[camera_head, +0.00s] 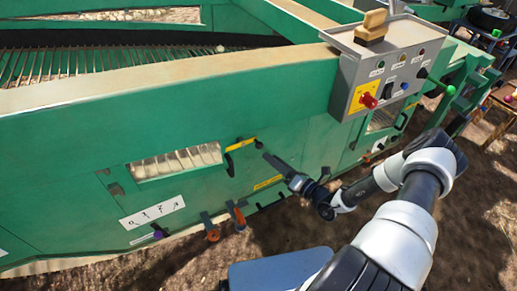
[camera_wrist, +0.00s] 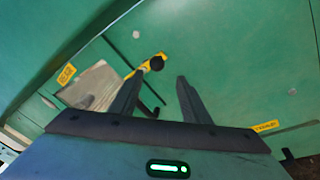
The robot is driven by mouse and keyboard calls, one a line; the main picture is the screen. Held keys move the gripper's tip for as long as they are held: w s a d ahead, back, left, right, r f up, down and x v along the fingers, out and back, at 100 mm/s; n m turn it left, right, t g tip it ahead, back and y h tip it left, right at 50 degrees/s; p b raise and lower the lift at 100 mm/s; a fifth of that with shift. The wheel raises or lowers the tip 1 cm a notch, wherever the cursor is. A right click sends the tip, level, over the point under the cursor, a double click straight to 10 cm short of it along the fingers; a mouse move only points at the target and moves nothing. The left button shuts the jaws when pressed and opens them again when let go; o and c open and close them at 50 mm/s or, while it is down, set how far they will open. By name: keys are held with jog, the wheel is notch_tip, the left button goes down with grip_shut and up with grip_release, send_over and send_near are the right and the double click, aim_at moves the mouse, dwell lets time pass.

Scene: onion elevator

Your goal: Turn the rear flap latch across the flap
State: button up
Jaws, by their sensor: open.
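A yellow bar with a black round knob, which looks like the flap latch (camera_head: 241,145), is on the green side panel, right of a window opening. In the wrist view the yellow latch (camera_wrist: 145,69) shows between and beyond my fingertips, slanting, with its knob near the middle. My gripper (camera_head: 266,156) is just right of the knob in the head view. In the wrist view my gripper (camera_wrist: 160,76) has its two dark fingers spread, with nothing between them. I cannot tell how far the tips are from the knob. A black handle (camera_head: 229,165) hangs below the latch's left end.
A grey control box (camera_head: 385,70) with a red knob juts out at upper right, above my arm. A window opening (camera_head: 175,160) lies left of the latch. Orange-handled fittings (camera_head: 236,216) stick out below. Bare soil (camera_head: 290,225) lies in front of the machine.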

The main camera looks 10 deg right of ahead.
aim_at(258, 147)
jog(key=b+x, duration=0.1)
jog(key=x, duration=0.7)
jog(key=shift+w+a, duration=0.15)
jog(key=shift+w, duration=0.15)
